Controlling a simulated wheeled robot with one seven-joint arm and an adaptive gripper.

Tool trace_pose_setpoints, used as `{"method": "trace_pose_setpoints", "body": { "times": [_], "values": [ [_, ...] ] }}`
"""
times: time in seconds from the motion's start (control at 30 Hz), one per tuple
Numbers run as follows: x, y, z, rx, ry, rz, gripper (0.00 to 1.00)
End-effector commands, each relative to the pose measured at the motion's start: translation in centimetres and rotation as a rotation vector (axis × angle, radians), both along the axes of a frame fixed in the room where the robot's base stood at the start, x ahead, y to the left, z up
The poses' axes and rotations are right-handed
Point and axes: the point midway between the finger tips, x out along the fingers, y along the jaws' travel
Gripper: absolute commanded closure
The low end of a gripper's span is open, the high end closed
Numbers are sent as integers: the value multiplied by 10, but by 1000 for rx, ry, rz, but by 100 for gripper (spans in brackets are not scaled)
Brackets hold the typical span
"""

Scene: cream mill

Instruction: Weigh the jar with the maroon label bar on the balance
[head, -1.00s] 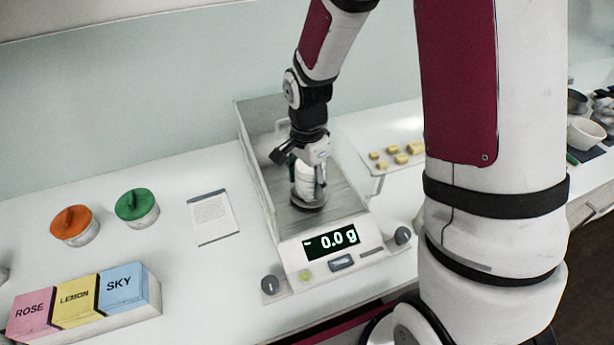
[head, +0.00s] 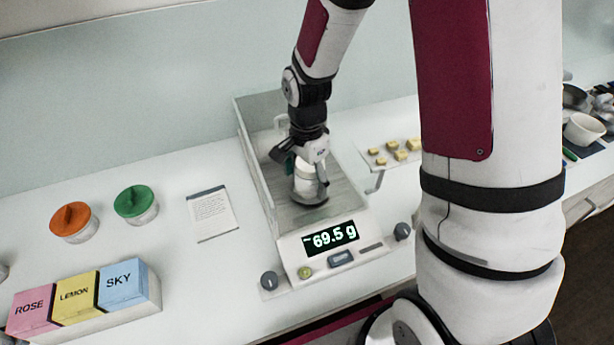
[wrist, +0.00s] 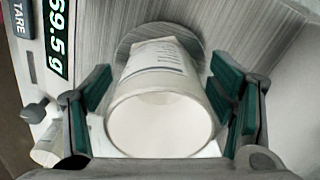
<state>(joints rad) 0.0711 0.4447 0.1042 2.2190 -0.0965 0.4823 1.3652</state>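A white jar (head: 304,184) stands on the round grey pan (head: 312,201) of the balance (head: 290,245). The wrist view looks down on the jar's pale round end (wrist: 160,122) and a printed label on its side; no maroon bar can be made out. My gripper (head: 306,168) is around the jar. In the wrist view its green-padded fingers (wrist: 165,95) stand spread on either side of the jar, apparently clear of it. The balance display (head: 331,238) reads 69.5 g.
Clear walls form a draft shield (head: 252,150) around the pan. Orange-lidded (head: 74,222) and green-lidded (head: 136,205) jars, a paper card (head: 212,214) and ROSE, LEMON and SKY blocks (head: 85,298) are left. A tray of yellowish pieces (head: 384,160) is right.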

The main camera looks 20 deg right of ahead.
Motion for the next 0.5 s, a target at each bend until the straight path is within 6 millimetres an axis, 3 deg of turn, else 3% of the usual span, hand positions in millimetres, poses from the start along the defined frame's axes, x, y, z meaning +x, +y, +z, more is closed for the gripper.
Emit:
{"method": "trace_pose_setpoints", "body": {
  "times": [0.33, 0.5],
  "values": [
    [0, 0, 3, 0, -1, 0, 21],
    [2, 0, 23, 0, -6, -1, 21]
  ]
}}
